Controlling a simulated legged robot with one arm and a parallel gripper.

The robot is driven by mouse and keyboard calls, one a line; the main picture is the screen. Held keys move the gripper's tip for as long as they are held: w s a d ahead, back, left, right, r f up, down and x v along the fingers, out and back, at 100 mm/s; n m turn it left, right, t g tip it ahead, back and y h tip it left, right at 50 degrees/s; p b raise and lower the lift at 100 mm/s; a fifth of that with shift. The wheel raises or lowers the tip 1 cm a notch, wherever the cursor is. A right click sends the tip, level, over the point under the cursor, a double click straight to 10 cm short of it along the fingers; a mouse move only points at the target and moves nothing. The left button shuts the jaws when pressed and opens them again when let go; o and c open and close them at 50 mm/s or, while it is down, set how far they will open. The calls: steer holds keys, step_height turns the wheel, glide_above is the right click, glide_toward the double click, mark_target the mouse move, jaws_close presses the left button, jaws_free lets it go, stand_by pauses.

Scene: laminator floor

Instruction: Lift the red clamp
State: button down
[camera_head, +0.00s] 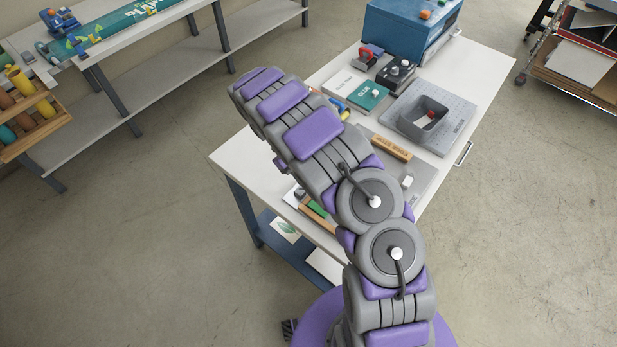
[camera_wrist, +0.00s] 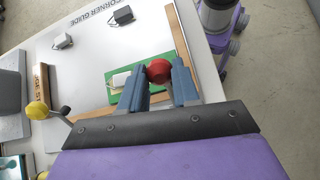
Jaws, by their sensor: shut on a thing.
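My gripper (camera_wrist: 159,84) shows in the wrist view with its two blue-grey fingers on either side of a round red part (camera_wrist: 158,71), which I take to be the red clamp's knob. The fingers are shut on it. The rest of the clamp is hidden by the fingers or below the knob. The knob appears above the edge of a green card (camera_wrist: 118,95), near a wooden strip; I cannot tell whether the clamp touches the surface. In the head view my arm covers this spot, and the gripper is not seen.
A white corner guide board (camera_wrist: 85,70) holds two small grey blocks (camera_wrist: 62,42) (camera_wrist: 122,15). The white table (camera_head: 235,155) also carries a grey plate with a square frame (camera_head: 423,118) and a blue box (camera_head: 400,28).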

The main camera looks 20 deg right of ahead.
steer(key=shift+w+r, duration=0.1)
steer(key=c, duration=0.8)
jaws_free()
steer(key=shift+a, duration=0.1)
steer(key=p+v, duration=0.9)
steer(key=v, duration=0.3)
steer(key=shift+p, duration=0.4)
